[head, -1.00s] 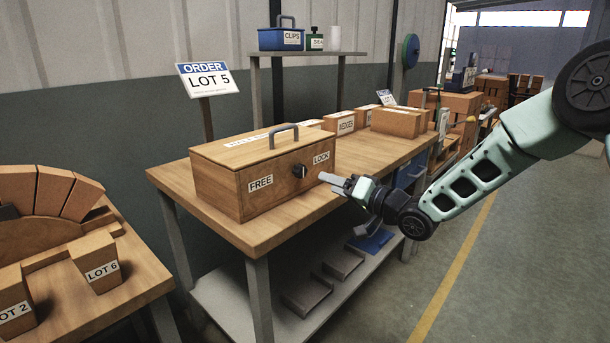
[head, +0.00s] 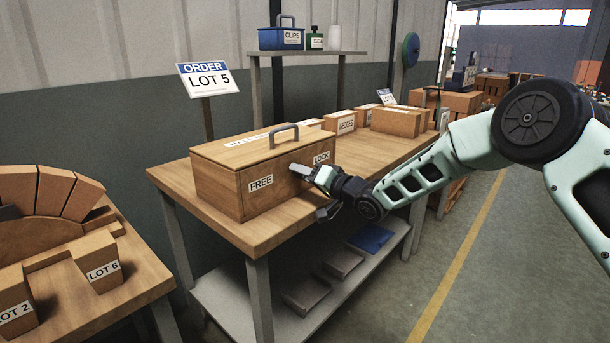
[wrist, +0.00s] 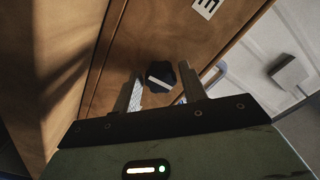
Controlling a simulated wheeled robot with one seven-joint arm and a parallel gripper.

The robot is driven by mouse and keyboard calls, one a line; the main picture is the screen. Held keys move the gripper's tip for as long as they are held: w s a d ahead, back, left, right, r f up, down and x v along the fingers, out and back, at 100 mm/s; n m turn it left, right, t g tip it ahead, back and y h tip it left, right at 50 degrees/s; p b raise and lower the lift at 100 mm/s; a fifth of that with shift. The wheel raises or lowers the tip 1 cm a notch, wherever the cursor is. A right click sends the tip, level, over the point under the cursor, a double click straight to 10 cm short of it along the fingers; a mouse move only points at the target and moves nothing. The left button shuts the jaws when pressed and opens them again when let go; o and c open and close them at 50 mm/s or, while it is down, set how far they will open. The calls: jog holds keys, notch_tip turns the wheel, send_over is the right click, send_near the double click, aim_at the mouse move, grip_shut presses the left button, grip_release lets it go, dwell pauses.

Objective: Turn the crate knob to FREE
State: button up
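The wooden crate (head: 222,196) stands closed on the bench, with a grey handle on its lid. Its front bears a FREE label (head: 261,183) at left and a LOCK label (head: 321,158) at right. The dark knob (wrist: 160,75) has a pale stripe and shows in the wrist view; in the head view my gripper hides it. My gripper (head: 297,170) is at the crate front between the labels. In the wrist view its two fingers are open, one on each side of the knob, with gaps visible. Whether the stripe points to LOCK or FREE is unclear.
The bench (head: 250,240) holds several smaller boxes (head: 395,121) behind the crate. A shelf (head: 300,53) with a blue CLIPS bin (head: 281,38) stands at the back. A second table (head: 60,310) with LOT boxes is at left. The floor at right is open.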

jog(key=c, duration=0.6)
jog(key=shift+o, duration=0.2)
jog(key=shift+n+b, duration=0.3)
jog(key=n+b, duration=0.2)
jog(key=shift+f+n, duration=0.2)
jog(key=shift+n, duration=0.2)
jog(key=n+b, duration=0.3)
jog(key=n, duration=0.1)
jog(key=shift+w+n+b, duration=0.1)
jog(key=shift+n+b, duration=0.2)
jog(key=shift+b, duration=0.05)
jog(key=n+b, duration=0.3)
jog(key=n, duration=0.1)
jog(key=shift+d, duration=0.1)
jog(key=n+b, duration=0.3)
jog(key=n, duration=0.2)
jog(key=shift+w+r+b, duration=0.1)
jog(key=shift+b, duration=0.3)
jog(key=shift+r, duration=0.1)
